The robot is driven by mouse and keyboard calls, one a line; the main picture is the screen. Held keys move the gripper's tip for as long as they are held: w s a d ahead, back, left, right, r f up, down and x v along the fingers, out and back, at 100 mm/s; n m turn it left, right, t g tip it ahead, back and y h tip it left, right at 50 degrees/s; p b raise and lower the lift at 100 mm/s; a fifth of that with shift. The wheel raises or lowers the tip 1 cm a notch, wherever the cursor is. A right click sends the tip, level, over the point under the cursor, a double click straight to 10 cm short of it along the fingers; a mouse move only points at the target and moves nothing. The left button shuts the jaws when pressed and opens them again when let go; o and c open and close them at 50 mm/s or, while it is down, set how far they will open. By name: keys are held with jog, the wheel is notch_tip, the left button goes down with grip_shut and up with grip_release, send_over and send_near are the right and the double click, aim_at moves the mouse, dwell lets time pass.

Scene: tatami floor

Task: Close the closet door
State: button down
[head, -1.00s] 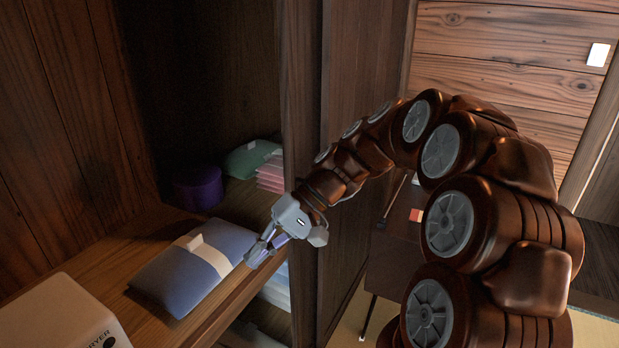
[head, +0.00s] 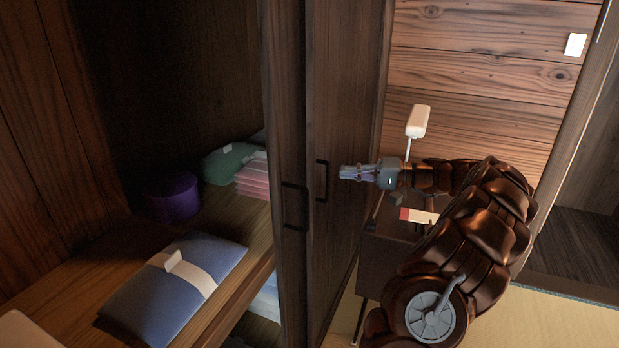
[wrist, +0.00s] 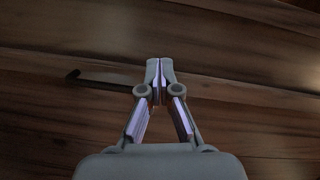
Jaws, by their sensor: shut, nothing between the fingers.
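The closet door shows in the head view as two dark wood panels side by side, a front panel (head: 347,90) and a narrow-looking edge panel (head: 286,120). Each has a dark bar handle, one on the front panel (head: 321,181) and one on the edge panel (head: 294,206). The closet stands open to the left of them. My gripper (head: 343,172) is shut and empty, just right of the front panel's handle. In the wrist view my gripper's fingertips (wrist: 160,66) point at the wood, and a dark handle (wrist: 100,83) runs behind them. I cannot tell whether they touch the panel.
On the closet shelf lie a blue folded bundle (head: 177,284), a purple round box (head: 173,196), a green bundle (head: 228,163) and pink folded cloths (head: 252,178). A dark cabinet (head: 379,262) and a white lamp (head: 418,121) stand behind my arm. Tatami floor (head: 480,300) shows at lower right.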

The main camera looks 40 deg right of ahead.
aim_at(285, 181)
jog(key=p+x, duration=0.2)
jog(key=x, duration=0.8)
jog(key=shift+a, duration=0.4)
jog(key=shift+s+a+f, duration=0.1)
jog(key=shift+s+a, duration=0.35)
jog(key=shift+a, duration=0.1)
jog(key=shift+s+a+f+p, duration=0.15)
jog(key=shift+s+a+p, duration=0.15)
jog(key=shift+a, duration=0.2)
jog(key=shift+s+a+f+p, duration=0.15)
jog(key=shift+s+a, duration=0.1)
jog(key=shift+a, duration=0.2)
